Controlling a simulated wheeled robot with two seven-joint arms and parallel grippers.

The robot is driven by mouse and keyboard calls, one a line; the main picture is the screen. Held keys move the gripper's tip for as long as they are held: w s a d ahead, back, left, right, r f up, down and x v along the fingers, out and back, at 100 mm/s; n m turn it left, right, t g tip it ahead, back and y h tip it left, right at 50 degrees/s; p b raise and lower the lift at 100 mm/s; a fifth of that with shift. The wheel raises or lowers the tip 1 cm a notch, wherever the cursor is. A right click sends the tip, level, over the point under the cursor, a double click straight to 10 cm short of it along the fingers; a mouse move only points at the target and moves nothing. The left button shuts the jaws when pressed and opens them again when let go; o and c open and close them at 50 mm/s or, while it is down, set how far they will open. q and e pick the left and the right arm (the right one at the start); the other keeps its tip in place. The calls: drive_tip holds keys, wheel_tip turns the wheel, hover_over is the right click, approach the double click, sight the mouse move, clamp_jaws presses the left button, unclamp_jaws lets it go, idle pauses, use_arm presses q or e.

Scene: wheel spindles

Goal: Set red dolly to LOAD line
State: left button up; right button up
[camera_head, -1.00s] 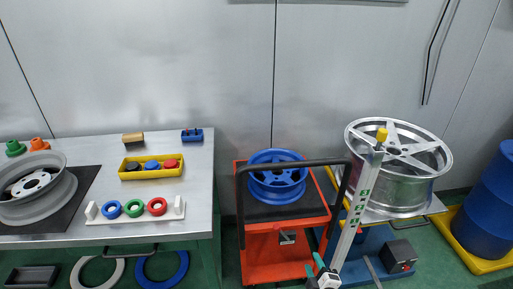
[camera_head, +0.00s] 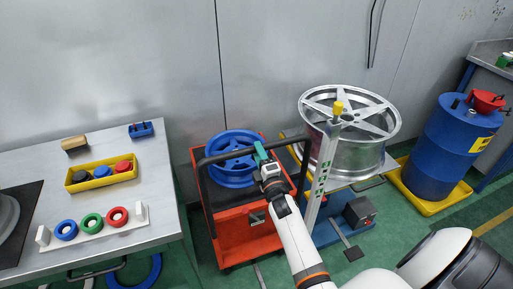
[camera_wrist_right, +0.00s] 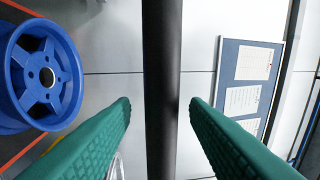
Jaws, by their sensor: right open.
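The red dolly (camera_head: 238,226) stands right of the table in the head view, with a blue wheel (camera_head: 230,172) on its top. Its black push handle (camera_head: 290,145) arches over the wheel. My right gripper (camera_head: 261,153) is at the handle's top bar, its green fingers open. In the right wrist view, the bar (camera_wrist_right: 162,50) runs between the two fingers with a gap on each side. The blue wheel (camera_wrist_right: 45,75) also shows there at the left. I cannot make out a line marked LOAD. My left gripper is not in view.
A grey table (camera_head: 160,215) with rings and a yellow tray (camera_head: 82,184) stands left. A blue lift with a white post (camera_head: 322,165) and a large silver wheel (camera_head: 352,158) stands close right of the dolly. A blue drum (camera_head: 440,155) stands farther right.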

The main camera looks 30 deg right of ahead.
drive_tip(key=shift+x, duration=1)
clamp_jaws()
drive_tip(key=shift+s+f, duration=0.1)
drive_tip(key=shift+s, duration=0.05)
